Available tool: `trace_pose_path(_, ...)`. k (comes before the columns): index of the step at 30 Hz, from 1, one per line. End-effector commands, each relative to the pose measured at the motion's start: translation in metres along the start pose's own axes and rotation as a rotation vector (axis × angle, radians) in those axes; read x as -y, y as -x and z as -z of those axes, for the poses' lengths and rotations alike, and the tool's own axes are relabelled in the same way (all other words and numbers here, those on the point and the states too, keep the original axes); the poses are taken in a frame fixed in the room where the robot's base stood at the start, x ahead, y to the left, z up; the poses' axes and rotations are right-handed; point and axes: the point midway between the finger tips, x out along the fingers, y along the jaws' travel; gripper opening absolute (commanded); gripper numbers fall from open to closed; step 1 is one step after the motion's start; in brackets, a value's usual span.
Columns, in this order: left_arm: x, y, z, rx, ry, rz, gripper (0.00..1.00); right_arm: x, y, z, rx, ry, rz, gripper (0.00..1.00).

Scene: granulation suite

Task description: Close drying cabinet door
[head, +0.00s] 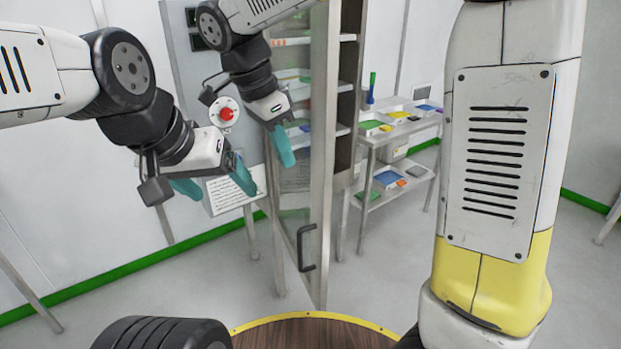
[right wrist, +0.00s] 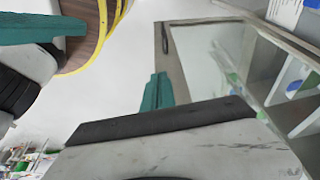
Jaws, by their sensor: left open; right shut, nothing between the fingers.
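The drying cabinet door (head: 320,150) is a tall glass pane in a metal frame. It stands open, seen nearly edge-on in the head view, with shelves showing behind it. Its dark handle (head: 306,250) is low on the frame; the handle also shows in the right wrist view (right wrist: 165,38). My right gripper (head: 286,158) is shut and empty, beside the glass and above handle height. Whether it touches the door I cannot tell. Its fingers show in the right wrist view (right wrist: 154,92). My left gripper (head: 220,188) is open and empty, left of the door.
A red button (head: 227,114) and a paper notice (head: 236,190) are on the left. A metal shelf rack (head: 368,142) with coloured trays stands right of the cabinet. A round wooden top with a yellow rim (head: 310,333) lies at the bottom. Grey floor is clear around the door's foot.

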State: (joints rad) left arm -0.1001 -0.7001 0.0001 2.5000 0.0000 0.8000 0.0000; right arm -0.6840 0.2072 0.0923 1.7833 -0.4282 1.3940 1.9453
Motion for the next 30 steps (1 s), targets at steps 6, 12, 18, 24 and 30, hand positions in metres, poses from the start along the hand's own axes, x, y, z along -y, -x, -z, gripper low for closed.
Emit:
trace_pose_path(6,0.0,0.0,0.0,0.0,0.0,0.0,0.8,0.018,0.0,-0.024,-0.071,-0.128,-0.023,0.0)
trace_pose_path(12,0.0,0.0,0.0,0.0,0.0,0.0,0.8,0.018,-0.019,-0.023,-0.075,-0.139,-0.027,0.0)
trace_pose_path(18,0.0,0.0,0.0,0.0,0.0,0.0,0.8,0.016,-0.061,-0.02,-0.075,-0.136,-0.028,0.0)
trace_pose_path(24,0.0,0.0,0.0,0.0,0.0,0.0,0.8,0.015,-0.102,-0.017,-0.073,-0.137,-0.027,0.0)
trace_pose_path(30,0.0,0.0,0.0,0.0,0.0,0.0,0.8,0.012,-0.108,0.012,-0.072,-0.14,-0.023,0.0)
